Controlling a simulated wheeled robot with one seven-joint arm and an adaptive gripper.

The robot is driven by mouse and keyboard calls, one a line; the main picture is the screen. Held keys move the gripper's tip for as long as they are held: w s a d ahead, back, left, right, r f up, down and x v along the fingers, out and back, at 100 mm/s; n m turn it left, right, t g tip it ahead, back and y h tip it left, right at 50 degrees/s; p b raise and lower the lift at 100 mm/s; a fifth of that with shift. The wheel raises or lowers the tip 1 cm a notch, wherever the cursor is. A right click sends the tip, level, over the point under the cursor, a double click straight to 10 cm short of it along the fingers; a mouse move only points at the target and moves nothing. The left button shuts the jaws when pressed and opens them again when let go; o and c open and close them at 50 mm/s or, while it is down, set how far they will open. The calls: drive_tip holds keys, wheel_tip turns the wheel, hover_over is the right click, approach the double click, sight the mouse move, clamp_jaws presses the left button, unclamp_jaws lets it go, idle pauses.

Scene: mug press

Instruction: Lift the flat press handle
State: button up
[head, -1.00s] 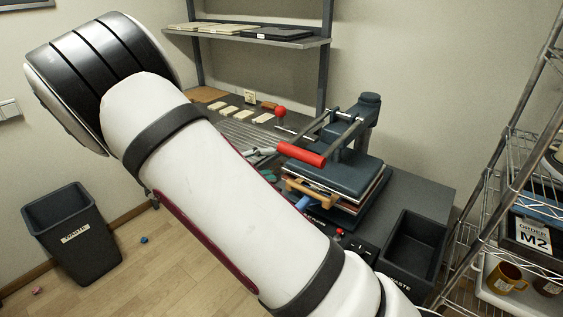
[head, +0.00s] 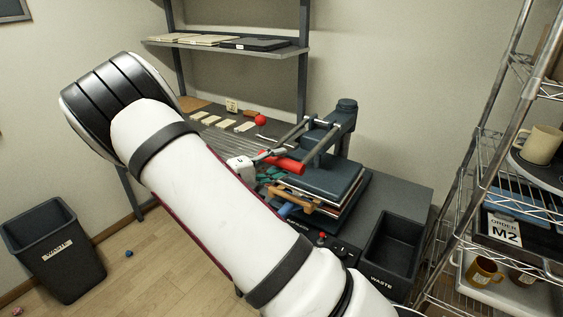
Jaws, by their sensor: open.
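The flat press (head: 322,178) stands on the dark worktop right of centre, with its dark upper plate down over lower layers. Its red cylindrical handle (head: 289,165) sits at the front left end of two metal arms, which run to the post at the back. My gripper (head: 270,154) is open at the left end of the red handle. My white arm hides part of it, and I cannot tell whether the fingers touch the handle. A wooden bar (head: 291,201) shows at the press's front.
A black waste bin (head: 393,243) stands right of the press, beside a wire rack (head: 470,190) with mugs. A red ball knob (head: 260,120) and pale flat pieces lie behind my gripper. A shelf (head: 230,47) hangs above. Another waste bin (head: 55,250) stands on the floor at left.

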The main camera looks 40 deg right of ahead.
drive_tip(key=shift+d, duration=0.7)
clamp_jaws()
